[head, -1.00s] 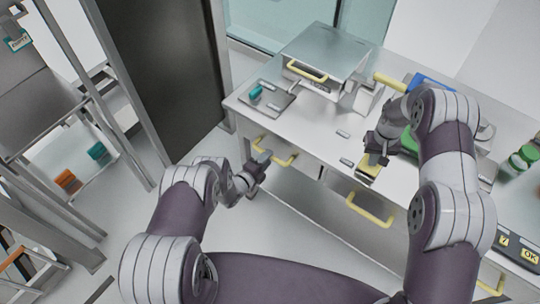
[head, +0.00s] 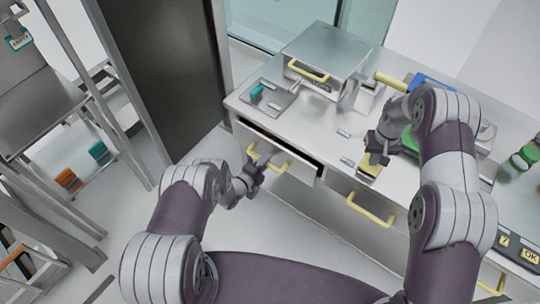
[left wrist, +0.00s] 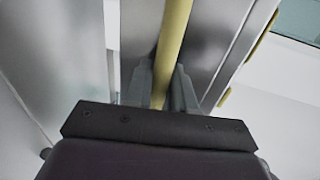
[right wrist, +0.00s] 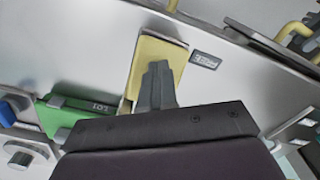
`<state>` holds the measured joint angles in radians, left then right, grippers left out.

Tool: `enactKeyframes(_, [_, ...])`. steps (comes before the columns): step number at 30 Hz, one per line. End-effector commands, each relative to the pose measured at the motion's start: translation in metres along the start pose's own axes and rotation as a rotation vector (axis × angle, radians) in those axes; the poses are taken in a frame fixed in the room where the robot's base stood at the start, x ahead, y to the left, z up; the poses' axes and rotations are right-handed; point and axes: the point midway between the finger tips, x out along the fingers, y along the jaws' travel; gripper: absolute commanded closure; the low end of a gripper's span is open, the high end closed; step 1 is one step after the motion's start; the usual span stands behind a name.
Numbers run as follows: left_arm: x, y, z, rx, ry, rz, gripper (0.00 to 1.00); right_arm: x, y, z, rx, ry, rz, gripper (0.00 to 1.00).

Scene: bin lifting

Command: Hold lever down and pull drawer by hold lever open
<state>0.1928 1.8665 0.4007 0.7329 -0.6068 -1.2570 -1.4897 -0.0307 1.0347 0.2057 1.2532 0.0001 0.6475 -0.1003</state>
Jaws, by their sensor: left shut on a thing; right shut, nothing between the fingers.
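The drawer (head: 300,163) at the left of the bench stands partly open, with a dark gap behind its front's top edge. My left gripper (head: 259,162) is shut on its yellow handle (head: 283,168). In the left wrist view, the handle (left wrist: 172,45) runs between the two fingers (left wrist: 160,88). The yellow hold lever (head: 369,171) is at the bench's front edge. My right gripper (head: 377,157) is shut and empty, its tips over the lever. In the right wrist view, the closed fingers (right wrist: 158,75) overlap the lever (right wrist: 158,52); their contact is partly hidden.
Another yellow handle (head: 371,210) is on the drawer to the right. A box with a yellow handle (head: 308,73) and a tray with a teal piece (head: 257,92) stand on the bench. A green block (right wrist: 75,118) is beside the lever. Floor in front of the drawer is open.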

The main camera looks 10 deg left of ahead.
Motion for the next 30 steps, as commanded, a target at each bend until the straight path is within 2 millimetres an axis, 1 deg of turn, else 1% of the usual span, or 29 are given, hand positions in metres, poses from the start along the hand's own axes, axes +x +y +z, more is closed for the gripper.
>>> enactKeyframes(1, [-0.009, 0.003, 0.001, -0.003, -0.003, 0.003, 1.0, 0.0, 0.0, 0.0, 0.0, 0.001, 0.0, 1.0])
enactKeyframes(3, [-0.017, 0.004, 0.001, -0.001, -0.002, 0.001, 1.0, 0.0, 0.0, 0.0, 0.0, 0.001, 0.0, 1.0])
enactKeyframes(5, [-0.022, 0.005, 0.0, -0.002, -0.002, 0.001, 1.0, 0.0, 0.0, 0.0, 0.0, 0.0, 0.0, 1.0])
enactKeyframes(14, [-0.023, 0.004, 0.0, -0.001, -0.002, -0.001, 1.0, 0.001, 0.0, 0.0, 0.0, -0.001, 0.0, 1.0])
enactKeyframes(15, [-0.023, 0.004, 0.0, -0.001, -0.002, -0.001, 0.63, 0.001, 0.0, 0.0, 0.0, -0.001, 0.0, 1.0])
enactKeyframes(16, [-0.023, 0.004, 0.0, -0.001, -0.002, -0.001, 0.58, 0.001, 0.0, 0.0, 0.0, -0.001, 0.0, 1.0])
enactKeyframes(25, [-0.025, 0.005, 0.0, -0.002, -0.002, 0.0, 0.58, 0.001, 0.0, 0.001, 0.0, -0.001, 0.0, 1.0])
enactKeyframes(28, [-0.038, 0.005, 0.001, -0.002, -0.003, 0.002, 0.58, 0.001, 0.0, 0.001, 0.0, -0.001, 0.0, 1.0])
enactKeyframes(30, [-0.055, 0.005, 0.001, -0.004, -0.005, 0.002, 0.58, 0.001, 0.0, 0.001, 0.0, -0.001, 0.0, 1.0])
